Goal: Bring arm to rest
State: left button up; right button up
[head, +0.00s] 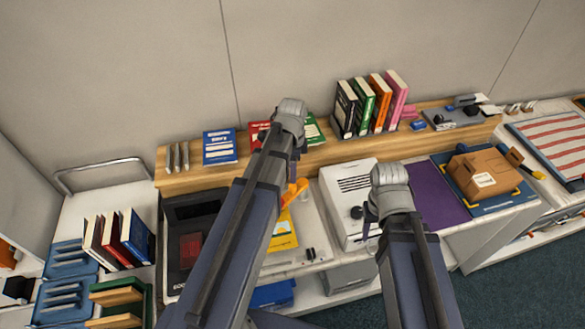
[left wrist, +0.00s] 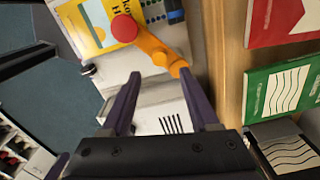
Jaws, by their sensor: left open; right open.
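My left gripper (head: 301,143) is raised in front of the wooden shelf, mostly hidden behind its own wrist in the head view. In the left wrist view its two purple fingers (left wrist: 158,90) are apart with nothing between them. An orange part with a red knob (left wrist: 150,42) lies beyond the fingertips, beside a yellow book (left wrist: 88,22). My right gripper (head: 369,215) is by the front right of the white machine (head: 352,178). It is open, and I see nothing held in it.
The wooden shelf (head: 200,178) runs along the wall, with a blue book (head: 219,146) and several upright books (head: 371,102). A cardboard box (head: 485,173) sits on a blue mat at right. A black machine (head: 187,255) and more books (head: 120,238) stand at left.

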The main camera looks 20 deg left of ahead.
pick_arm(q)
jog(key=s+d+f+n+y+b, duration=0.1)
jog(key=s+d+f+n+b, duration=0.3)
jog(key=s+d+n, duration=0.5)
jog(key=s+d, duration=0.4)
jog(key=d, duration=0.2)
jog(key=shift+s+d+n, duration=0.2)
jog(key=shift+d+n, duration=0.1)
jog(key=shift+d, duration=0.1)
jog(key=shift+f, duration=0.1)
jog(key=shift+c, duration=0.2)
dwell(1.6)
